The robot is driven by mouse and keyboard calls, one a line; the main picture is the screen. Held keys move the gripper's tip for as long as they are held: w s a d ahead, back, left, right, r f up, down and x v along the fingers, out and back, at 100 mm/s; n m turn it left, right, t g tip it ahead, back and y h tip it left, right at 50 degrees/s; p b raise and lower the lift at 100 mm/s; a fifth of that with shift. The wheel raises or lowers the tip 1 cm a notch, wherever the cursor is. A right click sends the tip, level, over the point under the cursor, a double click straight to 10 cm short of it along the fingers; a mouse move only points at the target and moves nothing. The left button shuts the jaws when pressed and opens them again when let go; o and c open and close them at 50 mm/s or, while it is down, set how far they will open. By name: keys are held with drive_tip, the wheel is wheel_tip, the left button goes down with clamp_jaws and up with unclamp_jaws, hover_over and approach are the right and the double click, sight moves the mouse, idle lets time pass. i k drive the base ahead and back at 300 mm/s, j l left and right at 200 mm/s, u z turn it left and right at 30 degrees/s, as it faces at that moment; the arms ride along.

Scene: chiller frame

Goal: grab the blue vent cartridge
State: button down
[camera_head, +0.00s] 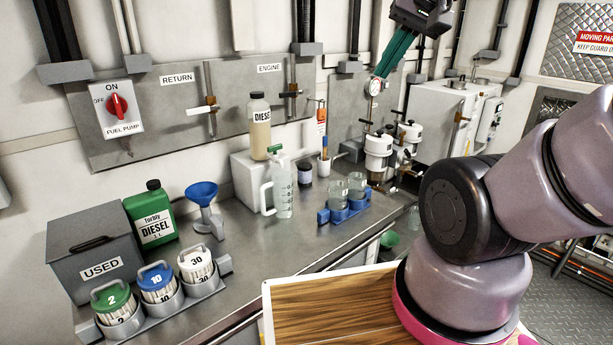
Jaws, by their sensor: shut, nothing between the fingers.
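The blue cartridge (157,281), marked 10, stands upright in the middle cup of a grey three-cup rack (190,302) at the bottom left. It has a blue top with a light handle and a white pleated body. A green cartridge (113,297) marked 2 stands to its left and a white cartridge (196,264) marked 30 to its right. My gripper (380,74), with teal fingers, is at the top right, far from the rack. Its fingers look closed together and empty, overlapping the view of a round gauge.
A grey USED box (92,245) stands right behind the rack. A green diesel can (151,214), a blue funnel (203,197), a clear jug (282,190) and blue-held beakers (347,203) stand on the metal bench. Bench between rack and beakers is mostly clear.

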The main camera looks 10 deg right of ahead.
sight(305, 167)
drive_tip(key=i+l+u, duration=0.25)
drive_tip(key=l+u, duration=0.25)
drive_tip(key=l, duration=0.15)
drive_tip(key=i+l+u, duration=0.1)
drive_tip(key=l+u, duration=0.15)
drive_tip(key=l, duration=0.15)
drive_tip(key=l+u, duration=0.25)
drive_tip(key=l, duration=0.15)
drive_tip(key=i, duration=0.05)
